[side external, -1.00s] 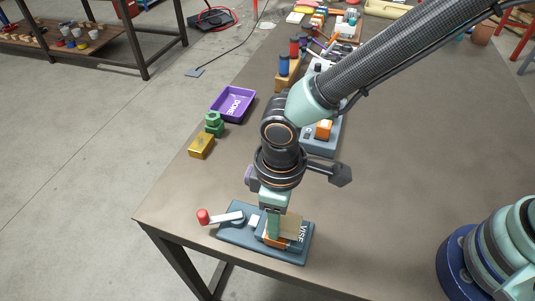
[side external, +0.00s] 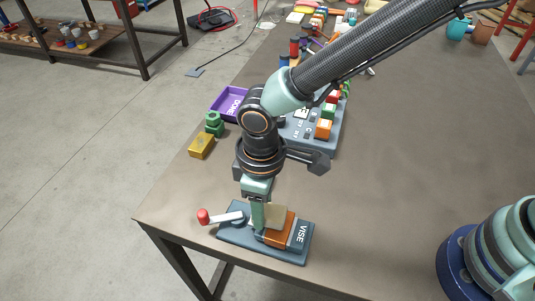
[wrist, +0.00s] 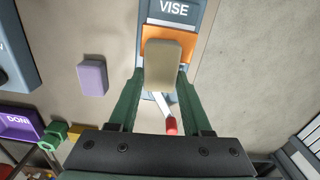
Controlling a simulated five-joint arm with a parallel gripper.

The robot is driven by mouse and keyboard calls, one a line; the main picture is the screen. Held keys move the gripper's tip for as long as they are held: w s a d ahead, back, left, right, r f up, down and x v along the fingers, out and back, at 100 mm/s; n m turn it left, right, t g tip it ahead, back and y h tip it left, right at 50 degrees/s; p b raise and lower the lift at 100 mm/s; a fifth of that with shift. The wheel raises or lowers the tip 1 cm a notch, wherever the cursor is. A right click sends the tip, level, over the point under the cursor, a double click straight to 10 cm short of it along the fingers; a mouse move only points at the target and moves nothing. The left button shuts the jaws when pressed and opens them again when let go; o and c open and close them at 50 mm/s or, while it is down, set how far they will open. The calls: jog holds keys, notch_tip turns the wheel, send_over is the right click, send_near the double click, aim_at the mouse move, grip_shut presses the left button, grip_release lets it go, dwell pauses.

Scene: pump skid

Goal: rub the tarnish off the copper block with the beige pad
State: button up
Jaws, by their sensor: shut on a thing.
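The orange copper block (side external: 279,234) sits in the blue-grey vise (side external: 301,236), with part of its top showing. It also shows in the wrist view (wrist: 180,42). I cannot make out tarnish on the part that shows. My gripper (side external: 262,221) is shut on the beige pad (side external: 275,214), one finger on each side in the wrist view (wrist: 162,65). The pad overlaps the block in both views and hides part of it. I cannot tell whether they touch.
The vise handle has a red knob (side external: 203,216) on the left, near the table edge. A brass block (side external: 201,145), green nuts (side external: 213,124) and a purple tray (side external: 226,101) stand farther back. A purple block (wrist: 92,78) lies beside the vise.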

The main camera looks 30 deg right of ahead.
aim_at(288, 225)
jog(key=s+d, duration=0.3)
jog(key=shift+s+d, duration=0.25)
jog(key=shift+w+a, duration=1.8)
jog(key=shift+w+a+r, duration=0.1)
jog(key=shift+w+a, duration=0.1)
jog(key=shift+s+r, duration=0.1)
jog(key=shift+r, duration=3.85)
jog(key=shift+d, duration=0.1)
